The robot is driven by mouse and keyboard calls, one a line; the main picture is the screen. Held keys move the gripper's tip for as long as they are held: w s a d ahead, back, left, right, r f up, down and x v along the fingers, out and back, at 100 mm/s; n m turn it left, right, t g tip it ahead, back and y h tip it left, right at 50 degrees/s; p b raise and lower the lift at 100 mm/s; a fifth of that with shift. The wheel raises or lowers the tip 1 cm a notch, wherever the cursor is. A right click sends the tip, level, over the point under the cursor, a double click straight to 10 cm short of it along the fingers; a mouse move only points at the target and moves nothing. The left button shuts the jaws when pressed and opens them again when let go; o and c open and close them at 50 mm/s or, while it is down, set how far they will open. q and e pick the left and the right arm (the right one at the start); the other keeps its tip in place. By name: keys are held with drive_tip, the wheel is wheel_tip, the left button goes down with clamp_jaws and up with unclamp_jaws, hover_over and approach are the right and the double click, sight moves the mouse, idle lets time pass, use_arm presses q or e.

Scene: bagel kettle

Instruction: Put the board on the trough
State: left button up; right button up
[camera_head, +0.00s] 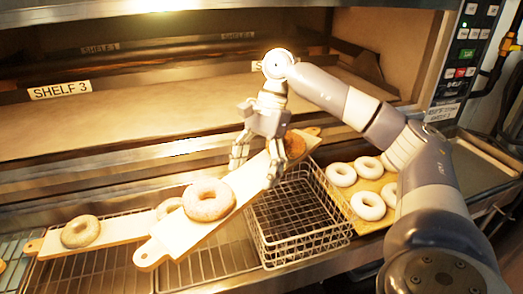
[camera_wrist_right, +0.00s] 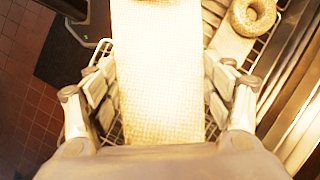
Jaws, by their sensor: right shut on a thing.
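My right gripper (camera_head: 257,168) is shut on a pale wooden board (camera_head: 168,236), its fingers on both long edges. The board slants from lower left to upper right, above the wire racks and by the basket. A large seeded bagel (camera_head: 208,199) lies on its near part and a browner bagel (camera_head: 295,144) by its far end. In the right wrist view the board (camera_wrist_right: 160,85) runs between the fingers of the gripper (camera_wrist_right: 160,95), very bright. The trough appears to be the long metal bay with wire racks (camera_head: 215,265) below the shelves. My left gripper is out of view.
A second board (camera_head: 116,229) with bagels lies on the racks at left. A wire basket (camera_head: 300,225) stands under and right of the held board. Several pale bagels (camera_head: 368,206) lie on a tray at right. Oven shelves (camera_head: 150,125) rise behind.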

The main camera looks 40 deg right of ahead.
drive_tip(key=s+a+f+n+g+h, duration=0.2)
drive_tip(key=s+a+f+n, duration=0.2)
drive_tip(key=a+n, duration=0.4)
drive_tip(key=s+a+f+n+g+h, duration=0.1)
drive_tip(key=s+a+f+n+h, duration=0.1)
drive_tip(key=s+a+f+n, duration=0.2)
drive_tip(key=shift+s+a+f+n+g+h, duration=0.3)
drive_tip(key=shift+a+f+n, duration=1.2)
drive_tip(key=shift+a+n, duration=1.3)
